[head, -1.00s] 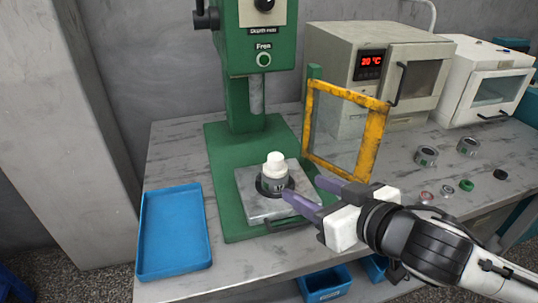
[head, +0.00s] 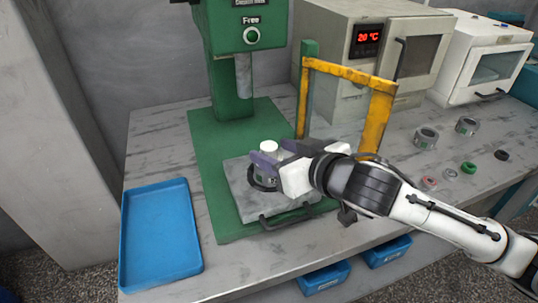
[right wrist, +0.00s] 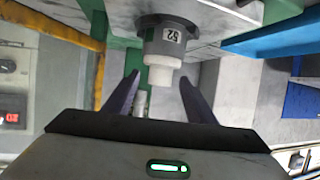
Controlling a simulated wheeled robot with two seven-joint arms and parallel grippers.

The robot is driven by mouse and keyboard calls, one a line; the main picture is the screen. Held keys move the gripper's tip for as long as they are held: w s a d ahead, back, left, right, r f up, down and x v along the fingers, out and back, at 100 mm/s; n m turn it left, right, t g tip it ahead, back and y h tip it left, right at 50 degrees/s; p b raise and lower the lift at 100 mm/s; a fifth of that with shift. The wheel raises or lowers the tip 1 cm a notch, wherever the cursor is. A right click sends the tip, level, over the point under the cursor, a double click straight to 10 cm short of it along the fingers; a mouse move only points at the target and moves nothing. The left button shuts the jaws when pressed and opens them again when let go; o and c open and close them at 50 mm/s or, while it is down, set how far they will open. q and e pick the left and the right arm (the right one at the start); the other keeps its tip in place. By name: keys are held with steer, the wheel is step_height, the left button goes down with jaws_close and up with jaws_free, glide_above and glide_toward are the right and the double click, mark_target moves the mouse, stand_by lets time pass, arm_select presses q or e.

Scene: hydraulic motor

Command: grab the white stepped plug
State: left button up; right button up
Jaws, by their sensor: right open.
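The white stepped plug (head: 269,146) stands upright in a grey cylindrical housing (head: 270,181) on the metal plate of the green press. The right wrist view shows the plug (right wrist: 162,72) upside down, with the housing (right wrist: 165,42) marked "52". My right gripper (head: 266,160) is open at the plug, its purple fingers partly hiding the plug and housing. In the right wrist view the plug lies between the fingertips of my right gripper (right wrist: 159,77), with visible gaps on both sides. My left gripper is out of view.
The yellow-framed guard (head: 376,120) stands open close behind my right arm. The press column (head: 222,60) rises behind the plate. A blue tray (head: 160,235) lies at the left. Several rings and small parts lie on the right of the table (head: 330,240).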

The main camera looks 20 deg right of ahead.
steer(key=shift+x, duration=1.4)
steer(key=c, duration=1.1)
